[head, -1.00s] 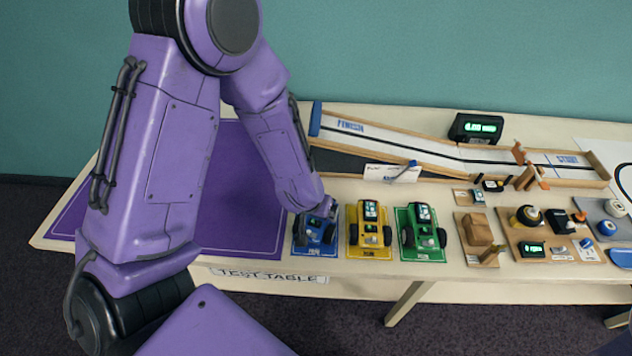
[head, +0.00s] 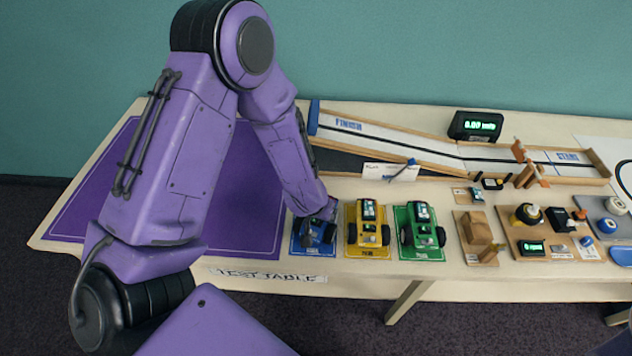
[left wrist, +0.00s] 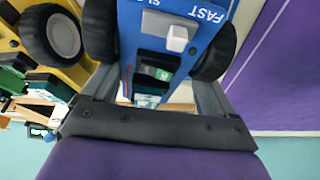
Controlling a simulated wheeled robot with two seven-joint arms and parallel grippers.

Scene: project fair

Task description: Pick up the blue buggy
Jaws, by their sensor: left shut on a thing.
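The blue buggy (head: 313,231) is on its blue mat (head: 304,251) at the left end of a row of buggies in the head view. My left gripper (head: 318,214) reaches down onto it from above and partly covers it. In the left wrist view the blue buggy (left wrist: 172,40) fills the middle, with dark wheels on both sides and a white block on its body. My left gripper (left wrist: 155,95) is shut on it, one finger at each side. Whether the buggy is clear of the mat cannot be told. My right gripper is not in view.
A yellow buggy (head: 368,231) stands close to the right, with a green buggy (head: 422,233) beyond it. The purple mat (head: 236,210) to the left is bare. A wooden ramp track (head: 440,150) and a lit display (head: 475,126) are behind. Several parts lie at right.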

